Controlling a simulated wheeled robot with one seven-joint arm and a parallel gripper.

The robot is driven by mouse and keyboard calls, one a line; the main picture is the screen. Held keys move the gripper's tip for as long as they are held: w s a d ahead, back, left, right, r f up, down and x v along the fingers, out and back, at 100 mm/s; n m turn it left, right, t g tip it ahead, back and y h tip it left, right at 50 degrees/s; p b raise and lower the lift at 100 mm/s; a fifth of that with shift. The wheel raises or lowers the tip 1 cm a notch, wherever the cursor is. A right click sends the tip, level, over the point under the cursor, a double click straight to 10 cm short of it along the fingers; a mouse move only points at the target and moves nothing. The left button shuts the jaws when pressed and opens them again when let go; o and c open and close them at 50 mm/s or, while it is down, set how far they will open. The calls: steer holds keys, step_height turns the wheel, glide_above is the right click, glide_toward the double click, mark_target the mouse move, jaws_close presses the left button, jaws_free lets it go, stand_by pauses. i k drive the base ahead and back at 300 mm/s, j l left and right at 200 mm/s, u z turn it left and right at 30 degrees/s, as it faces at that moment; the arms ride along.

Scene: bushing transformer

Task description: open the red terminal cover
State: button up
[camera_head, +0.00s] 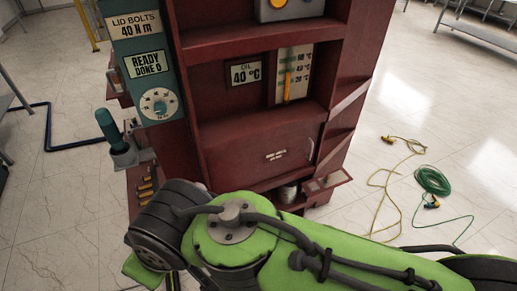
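A dark red panel (255,170) is set low in the front of the red cabinet, below the open shelves. It looks closed and flush. It has a small pale label, too small to read with certainty, and a short upright handle (311,149) near its right edge. I take it to be the terminal cover, but I cannot confirm this. My green and dark grey arm spans the bottom of the head view, in front of the cabinet's lower part. My gripper is not visible, and nothing shows it touching the panel.
A teal-handled tool (106,125) stands in a holder on the cabinet's left side, below a teal torque unit (143,75). A small ledge (325,183) juts out at lower right. Yellow and green cables (433,181) lie on the floor at right.

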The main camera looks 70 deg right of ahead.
mark_target(237, 169)
steer(key=z, duration=2.45)
steer(key=i+u, duration=0.2)
steer(key=u, duration=0.2)
steer(key=i+l+u, duration=0.15)
steer(key=u, duration=0.25)
